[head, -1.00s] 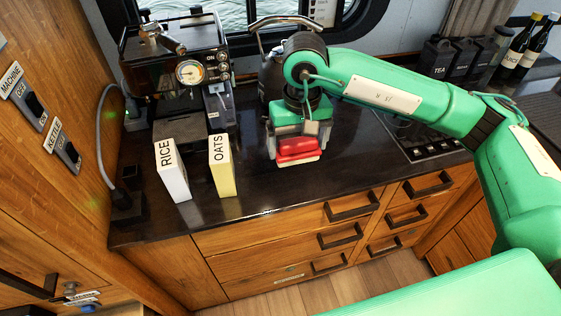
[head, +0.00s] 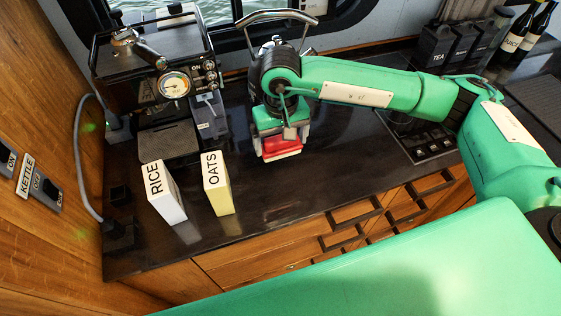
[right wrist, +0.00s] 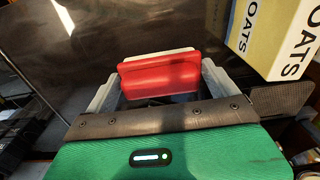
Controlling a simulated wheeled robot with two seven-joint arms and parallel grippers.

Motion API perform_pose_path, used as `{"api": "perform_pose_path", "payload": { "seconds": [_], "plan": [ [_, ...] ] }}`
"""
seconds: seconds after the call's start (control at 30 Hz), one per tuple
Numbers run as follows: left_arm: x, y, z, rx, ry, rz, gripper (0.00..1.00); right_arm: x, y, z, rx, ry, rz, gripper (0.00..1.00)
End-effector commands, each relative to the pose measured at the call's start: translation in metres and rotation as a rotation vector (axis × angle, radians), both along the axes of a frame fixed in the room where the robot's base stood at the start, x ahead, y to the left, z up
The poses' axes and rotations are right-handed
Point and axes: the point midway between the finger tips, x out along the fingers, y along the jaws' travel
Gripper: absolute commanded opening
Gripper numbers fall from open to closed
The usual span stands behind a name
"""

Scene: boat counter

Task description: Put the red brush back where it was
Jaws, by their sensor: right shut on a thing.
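The red brush (head: 281,146) has a red body and a pale edge along its lower side. My right gripper (head: 282,143) is shut on it over the dark counter, right of the oats box. In the right wrist view the brush (right wrist: 160,72) sits between the two grey fingers of my right gripper (right wrist: 158,85), with its pale side facing away. I cannot tell whether the brush touches the counter. My left gripper is not in view.
A yellow oats box (head: 218,184) and a white rice box (head: 164,194) stand left of the brush. A coffee machine (head: 155,85) is behind them, a hob (head: 425,138) to the right, and dark canisters (head: 436,45) at the back right. The counter (head: 300,185) in front is clear.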

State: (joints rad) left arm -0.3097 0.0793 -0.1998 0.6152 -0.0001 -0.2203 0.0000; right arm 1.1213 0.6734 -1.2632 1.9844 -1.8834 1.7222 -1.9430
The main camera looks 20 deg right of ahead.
Motion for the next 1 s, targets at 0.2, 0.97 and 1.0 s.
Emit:
{"api": "perform_pose_path", "payload": {
  "seconds": [0.2,0.97,1.0],
  "plan": [
    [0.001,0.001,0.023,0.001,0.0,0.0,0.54,-0.001,0.0,-0.051,0.0,0.005,-0.001,0.69],
    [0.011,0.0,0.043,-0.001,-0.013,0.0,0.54,0.001,0.0,-0.116,0.0,-0.001,0.0,0.69],
    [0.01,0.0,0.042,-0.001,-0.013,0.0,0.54,0.001,0.0,-0.116,0.0,-0.001,0.0,0.69]
  ]
}}
